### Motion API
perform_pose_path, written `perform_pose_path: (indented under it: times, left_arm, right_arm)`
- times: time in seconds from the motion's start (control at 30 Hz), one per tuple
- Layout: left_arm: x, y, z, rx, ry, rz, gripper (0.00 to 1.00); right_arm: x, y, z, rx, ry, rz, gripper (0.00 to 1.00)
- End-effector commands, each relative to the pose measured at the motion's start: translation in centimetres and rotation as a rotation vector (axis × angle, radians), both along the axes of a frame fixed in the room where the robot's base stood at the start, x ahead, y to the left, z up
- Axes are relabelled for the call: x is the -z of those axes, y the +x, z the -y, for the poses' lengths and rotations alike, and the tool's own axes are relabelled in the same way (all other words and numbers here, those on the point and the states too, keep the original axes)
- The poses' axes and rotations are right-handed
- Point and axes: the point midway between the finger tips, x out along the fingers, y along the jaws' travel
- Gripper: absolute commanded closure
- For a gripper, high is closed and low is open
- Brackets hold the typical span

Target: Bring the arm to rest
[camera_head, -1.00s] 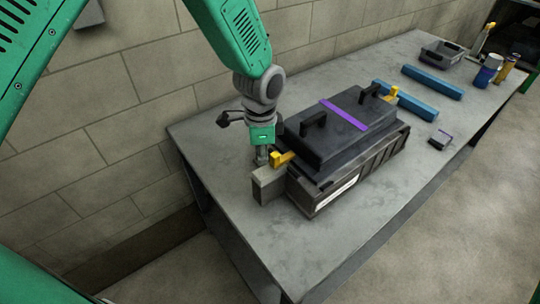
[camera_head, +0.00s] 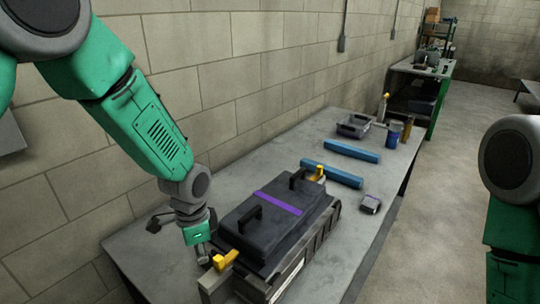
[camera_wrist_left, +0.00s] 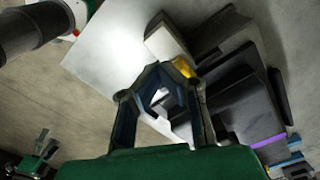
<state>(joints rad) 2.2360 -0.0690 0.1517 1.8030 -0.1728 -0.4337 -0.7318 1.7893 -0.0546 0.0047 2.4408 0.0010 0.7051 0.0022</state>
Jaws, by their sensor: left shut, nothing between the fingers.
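My left arm comes in from the left in the head view, and its gripper (camera_head: 202,255) points down at the near left end of a black case (camera_head: 262,222). The gripper is shut and empty, beside a yellow clamp piece (camera_head: 225,259) on a grey block (camera_head: 213,284). In the left wrist view the fingers (camera_wrist_left: 165,75) meet at their tips, with the grey block (camera_wrist_left: 165,42), a bit of yellow and the black case beyond. I cannot tell the exact gap to the block.
The case has a purple strip (camera_head: 278,202) and stands on a grey bench (camera_head: 135,245) along a block wall. Two blue bars (camera_head: 331,174), a grey bin (camera_head: 355,126), bottles (camera_head: 394,133) and a small box (camera_head: 370,204) lie farther back. Floor is clear on the right.

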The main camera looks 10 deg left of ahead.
Motion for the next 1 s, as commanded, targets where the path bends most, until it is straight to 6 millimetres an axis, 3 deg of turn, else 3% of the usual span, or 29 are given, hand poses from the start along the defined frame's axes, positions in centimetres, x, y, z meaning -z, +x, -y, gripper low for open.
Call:
perform_pose_path:
  times: [0.17,0.33,0.5,0.67,1.0]
  left_arm:
    - [6.4,-5.8,-1.3,-0.199,-0.037,-0.034,1.0]
    - [12.8,-15.5,-3.7,-0.546,-0.058,-0.051,1.0]
    - [15.1,-24.0,-6.0,-0.841,-0.035,-0.045,1.0]
    - [15.0,-30.7,-8.2,-1.069,0.007,-0.025,1.0]
    - [23.5,-29.2,-7.7,-1.039,-0.007,0.015,1.0]
  right_arm:
    - [0.0,0.0,0.0,0.0,0.0,0.0,0.02]
    - [0.0,0.0,0.0,0.0,0.0,0.0,0.02]
    - [0.0,0.0,0.0,0.0,0.0,0.0,0.02]
    - [0.0,0.0,0.0,0.0,0.0,0.0,0.02]
    - [8.7,0.0,0.0,0.0,0.0,0.0,0.02]
